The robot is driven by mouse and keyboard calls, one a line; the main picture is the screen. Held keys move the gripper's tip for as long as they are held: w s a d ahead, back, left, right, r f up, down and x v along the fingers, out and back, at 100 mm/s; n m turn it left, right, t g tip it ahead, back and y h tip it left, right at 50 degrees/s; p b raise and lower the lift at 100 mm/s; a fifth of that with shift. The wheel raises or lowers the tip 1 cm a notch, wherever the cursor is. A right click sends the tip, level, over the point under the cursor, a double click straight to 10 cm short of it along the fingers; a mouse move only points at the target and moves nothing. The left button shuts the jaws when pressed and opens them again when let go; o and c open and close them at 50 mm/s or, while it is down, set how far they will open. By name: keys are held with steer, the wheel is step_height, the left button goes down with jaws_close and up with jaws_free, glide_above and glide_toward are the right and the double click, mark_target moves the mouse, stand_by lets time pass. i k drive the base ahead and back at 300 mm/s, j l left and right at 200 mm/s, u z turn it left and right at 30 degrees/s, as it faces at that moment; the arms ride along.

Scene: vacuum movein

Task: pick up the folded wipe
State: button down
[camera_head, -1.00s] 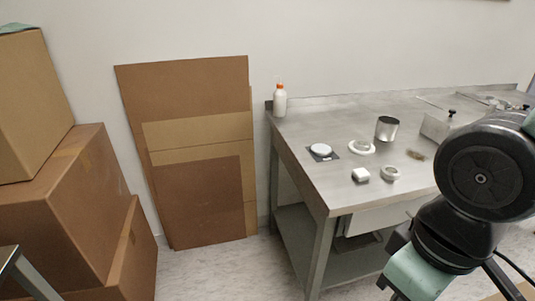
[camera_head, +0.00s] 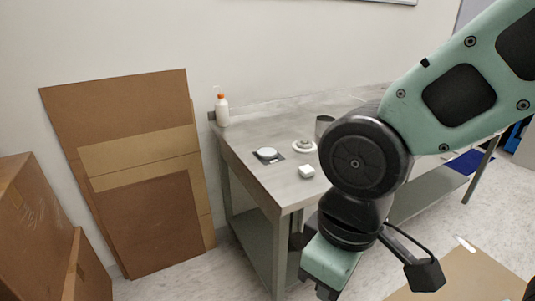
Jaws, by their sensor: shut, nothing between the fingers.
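A small white block (camera_head: 306,172), which may be the folded wipe, lies near the front edge of the steel table (camera_head: 258,172). Its layers are too small to make out. My arm comes in from the upper right and bends down in front of the table. Its lower end is at the bottom of the picture, to the right of and nearer than the white block. My gripper's fingers do not show.
A white round thing on a dark square (camera_head: 281,157), a white ring-like item (camera_head: 304,146) and a metal cup (camera_head: 323,124) stand on the table. A bottle (camera_head: 222,110) is at the back corner. Cardboard sheets (camera_head: 125,210) lean on the wall. My arm hides the table's middle.

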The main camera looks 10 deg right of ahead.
mark_target(306, 172)
steer(key=i+j+z, duration=0.7)
steer(key=i+j, duration=0.2)
